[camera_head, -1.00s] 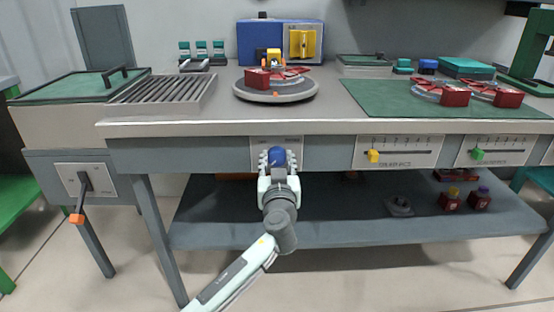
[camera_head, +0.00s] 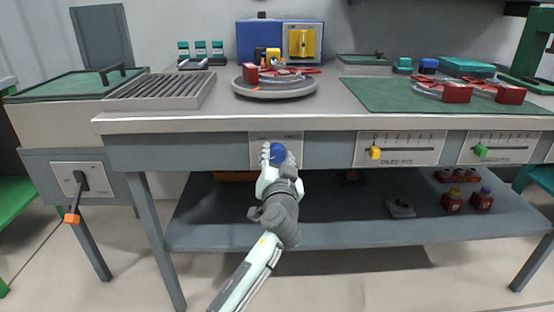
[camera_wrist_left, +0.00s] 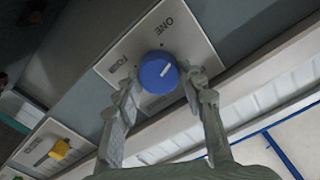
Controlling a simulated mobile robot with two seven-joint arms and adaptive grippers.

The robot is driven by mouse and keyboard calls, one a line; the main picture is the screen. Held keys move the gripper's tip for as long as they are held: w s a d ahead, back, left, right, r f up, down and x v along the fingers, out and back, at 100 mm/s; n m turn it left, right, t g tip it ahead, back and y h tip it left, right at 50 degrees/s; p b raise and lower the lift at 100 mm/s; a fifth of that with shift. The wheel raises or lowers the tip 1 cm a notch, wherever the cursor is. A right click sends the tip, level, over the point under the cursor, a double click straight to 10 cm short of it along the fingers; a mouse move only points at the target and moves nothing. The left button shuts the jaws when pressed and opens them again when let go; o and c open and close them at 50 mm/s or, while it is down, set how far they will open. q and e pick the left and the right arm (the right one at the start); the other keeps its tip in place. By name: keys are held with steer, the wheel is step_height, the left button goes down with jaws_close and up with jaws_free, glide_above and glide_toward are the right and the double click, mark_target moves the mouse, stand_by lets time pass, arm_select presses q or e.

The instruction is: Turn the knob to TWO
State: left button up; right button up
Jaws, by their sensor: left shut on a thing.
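The blue round knob (camera_head: 277,153) sits on a pale plate (camera_head: 262,138) on the front of the workbench. In the left wrist view the knob (camera_wrist_left: 159,74) has a short white pointer mark toward the upper right. The plate (camera_wrist_left: 128,48) carries the word ONE above the knob and another label to its left that I cannot read surely. My left gripper (camera_head: 280,158) is at the knob, with its fingers on either side; in the wrist view the gripper (camera_wrist_left: 160,90) is shut on it. The fingers hide the plate's lower part. My right gripper is not in view.
A round turntable (camera_head: 275,88) with red and orange parts stands on the bench above. Sliders with a yellow handle (camera_head: 375,153) and a green handle (camera_head: 481,152) are to the right. A lever with an orange end (camera_head: 72,218) is at the left. A lower shelf (camera_head: 330,232) lies below.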

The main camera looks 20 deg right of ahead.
arm_select(q)
steer(key=m, duration=0.3)
steer(key=shift+r+m+p, duration=0.1)
steer(key=shift+m+p, duration=0.3)
steer(key=m+p, duration=0.1)
steer(key=m, duration=0.1)
steer(key=shift+m, duration=0.4)
steer(key=m+p, duration=0.1)
steer(key=m, duration=0.2)
steer(key=shift+d, duration=0.1)
steer(key=shift+m+p, duration=0.55)
steer(key=shift+m, duration=0.85)
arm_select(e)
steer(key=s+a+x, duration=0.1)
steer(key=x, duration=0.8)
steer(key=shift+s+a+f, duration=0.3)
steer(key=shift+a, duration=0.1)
arm_select(q)
steer(key=shift+f, duration=0.2)
steer(key=o, duration=1.1)
steer(key=shift+o, duration=0.3)
steer(key=shift+f, duration=0.1)
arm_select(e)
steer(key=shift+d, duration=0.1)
